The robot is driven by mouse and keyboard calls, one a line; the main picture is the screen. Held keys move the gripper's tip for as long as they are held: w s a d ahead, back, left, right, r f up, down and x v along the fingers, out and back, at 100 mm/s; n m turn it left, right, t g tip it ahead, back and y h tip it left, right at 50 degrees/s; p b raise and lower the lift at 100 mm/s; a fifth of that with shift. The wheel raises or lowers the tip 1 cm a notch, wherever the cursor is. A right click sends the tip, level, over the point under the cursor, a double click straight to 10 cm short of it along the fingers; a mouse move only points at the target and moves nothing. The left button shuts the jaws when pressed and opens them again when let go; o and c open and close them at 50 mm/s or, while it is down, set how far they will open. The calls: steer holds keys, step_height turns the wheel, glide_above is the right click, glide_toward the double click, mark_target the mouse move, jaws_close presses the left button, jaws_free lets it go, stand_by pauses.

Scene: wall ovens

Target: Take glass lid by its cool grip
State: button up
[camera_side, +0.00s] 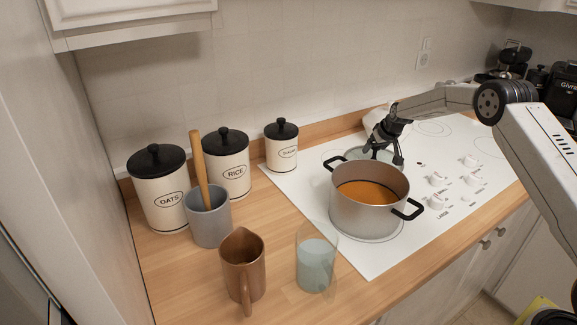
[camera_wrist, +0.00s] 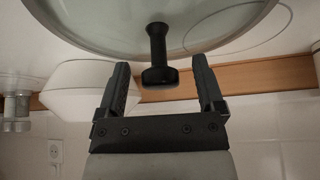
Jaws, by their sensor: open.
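The glass lid (camera_side: 354,153) lies on the white cooktop behind the pot, partly hidden by the pot rim and my gripper. In the wrist view the lid (camera_wrist: 110,22) fills the top, and its black knob grip (camera_wrist: 158,42) points toward my gripper. My gripper (camera_side: 385,155) is over the lid, pointing down, with its jaws apart. In the wrist view my gripper (camera_wrist: 160,66) has one finger on each side of the knob's wide end, with a visible gap on both sides. The knob is hidden or too small to make out in the side view.
A steel pot (camera_side: 366,212) with orange contents and black handles stands just in front of the lid. A white object (camera_side: 375,118) is behind my gripper. Canisters (camera_side: 157,200), a utensil crock (camera_side: 208,218), a copper jug (camera_side: 243,268) and a glass (camera_side: 316,265) stand left.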

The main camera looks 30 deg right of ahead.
jaws_close()
stand_by(1.3)
